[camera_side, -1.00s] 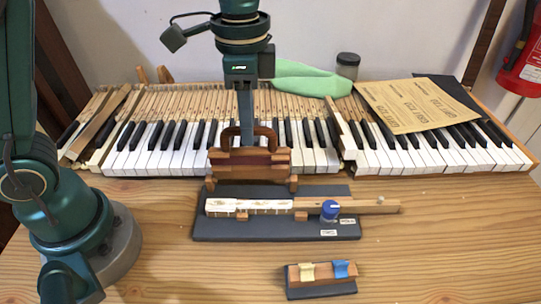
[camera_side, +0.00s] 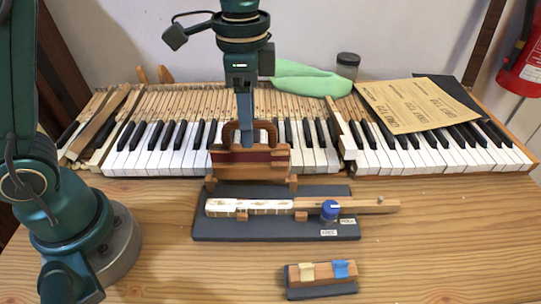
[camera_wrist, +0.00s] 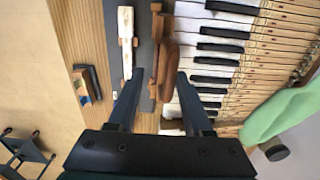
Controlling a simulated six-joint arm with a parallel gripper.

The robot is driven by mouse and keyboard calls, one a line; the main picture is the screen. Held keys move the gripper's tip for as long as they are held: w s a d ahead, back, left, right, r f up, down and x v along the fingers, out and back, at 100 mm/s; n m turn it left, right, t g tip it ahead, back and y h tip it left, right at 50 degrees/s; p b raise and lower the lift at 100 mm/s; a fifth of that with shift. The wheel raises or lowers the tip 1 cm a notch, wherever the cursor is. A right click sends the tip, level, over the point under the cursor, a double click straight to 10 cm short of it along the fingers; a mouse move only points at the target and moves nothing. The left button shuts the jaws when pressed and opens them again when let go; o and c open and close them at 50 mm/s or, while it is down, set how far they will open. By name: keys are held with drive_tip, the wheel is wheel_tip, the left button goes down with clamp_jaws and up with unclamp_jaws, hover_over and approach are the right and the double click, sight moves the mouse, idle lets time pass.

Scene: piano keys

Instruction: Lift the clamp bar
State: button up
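The clamp bar (camera_side: 270,157) is a brown wooden bar with a dark red stripe and an arched handle on top. In the side view it is just above its wooden end rests, over the back of the dark base (camera_side: 208,230). My gripper (camera_side: 246,143) points straight down at the middle of its handle.
A wooden key with a white top (camera_side: 225,205) lies on the base in front of the bar, beside a blue-topped knob (camera_side: 329,208). A small block with yellow and blue pieces (camera_side: 320,272) lies nearer. The piano keyboard (camera_side: 180,160) is behind. The front table is mostly clear.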

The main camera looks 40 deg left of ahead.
drive_tip(key=shift+r, duration=0.1)
idle(0.3)
drive_tip(key=shift+r, duration=2.9)
drive_tip(key=s+a+r+n+t, duration=0.3)
drive_tip(key=s+a, duration=0.1)
drive_tip(key=s, duration=0.3)
drive_tip(key=s+a+f+n+t, duration=0.1)
drive_tip(key=s+f+n+t, duration=0.1)
drive_tip(key=s+f+n, duration=0.2)
drive_tip(key=shift+s+f+n+t, duration=0.3)
drive_tip(key=shift+f+n, duration=0.8)
drive_tip(key=shift+f, duration=0.4)
